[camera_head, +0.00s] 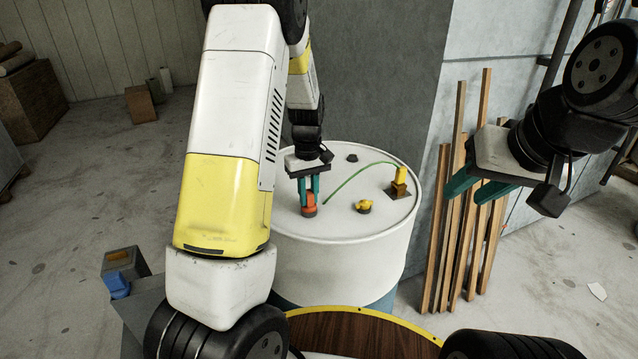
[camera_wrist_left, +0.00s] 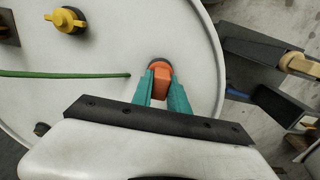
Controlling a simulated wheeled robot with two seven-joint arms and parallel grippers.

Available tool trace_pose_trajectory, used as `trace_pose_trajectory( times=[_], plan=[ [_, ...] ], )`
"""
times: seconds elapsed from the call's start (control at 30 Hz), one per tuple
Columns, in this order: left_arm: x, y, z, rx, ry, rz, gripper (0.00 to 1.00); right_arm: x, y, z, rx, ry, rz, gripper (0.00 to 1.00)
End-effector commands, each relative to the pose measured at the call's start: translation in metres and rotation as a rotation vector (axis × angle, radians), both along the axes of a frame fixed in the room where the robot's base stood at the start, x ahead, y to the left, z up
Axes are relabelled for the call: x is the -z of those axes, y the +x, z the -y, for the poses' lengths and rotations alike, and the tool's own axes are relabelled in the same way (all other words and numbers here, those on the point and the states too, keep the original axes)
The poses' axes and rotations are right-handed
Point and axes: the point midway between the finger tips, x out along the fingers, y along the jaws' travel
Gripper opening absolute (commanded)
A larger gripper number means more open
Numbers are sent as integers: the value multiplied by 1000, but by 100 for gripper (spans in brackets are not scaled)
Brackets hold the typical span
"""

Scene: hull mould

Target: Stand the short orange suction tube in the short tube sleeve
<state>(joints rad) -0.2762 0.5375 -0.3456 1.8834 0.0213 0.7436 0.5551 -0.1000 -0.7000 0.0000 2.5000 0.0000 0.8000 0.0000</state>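The short orange suction tube (camera_head: 309,199) is upright on the white round drum lid, near its left front. My left gripper (camera_head: 309,194) points down with its teal fingers closed on both sides of it. In the left wrist view the tube (camera_wrist_left: 162,80) shows between the fingertips. A dark round rim (camera_wrist_left: 156,62), perhaps the short tube sleeve, shows around its far end. The fingers hide part of the tube, so I cannot tell how deep it sits. My right gripper (camera_head: 464,199) is open and empty, off to the right of the drum.
The drum lid (camera_head: 340,225) also carries a green hose (camera_head: 350,178), a yellow fitting on a brown base (camera_head: 399,181), a yellow cap (camera_head: 363,206) and a dark plug (camera_head: 352,158). Wooden planks (camera_head: 463,235) lean on the wall. A yellow-edged wooden surface (camera_head: 360,333) is in front.

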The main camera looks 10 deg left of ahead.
Motion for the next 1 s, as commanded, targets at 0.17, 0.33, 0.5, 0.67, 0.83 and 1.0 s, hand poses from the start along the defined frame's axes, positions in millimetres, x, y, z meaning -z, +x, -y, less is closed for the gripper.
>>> trace_pose_trajectory(
  times=[0.17, 0.33, 0.5, 0.67, 0.83, 1.0],
  plan=[
    [0, 0, 0, 0, 0, 0, 0, 0, 0, 0, 0, 0, 0, 36],
    [-4, 1, 0, 0, -1, 3, 0, 0, 0, 0, 0, 0, 0, 36],
    [-23, 1, 0, 1, 0, 5, 0, 0, 0, 0, 0, 0, 0, 36],
    [-42, 1, 0, 0, 0, 4, 0, 0, 0, 0, 0, 0, 0, 36],
    [-62, 1, 0, 0, -1, 4, 0, 0, 0, 0, 0, 0, 0, 36],
    [-83, 1, 0, 1, 0, 4, 0, 0, 0, 0, 0, 0, 0, 36]
  ],
)
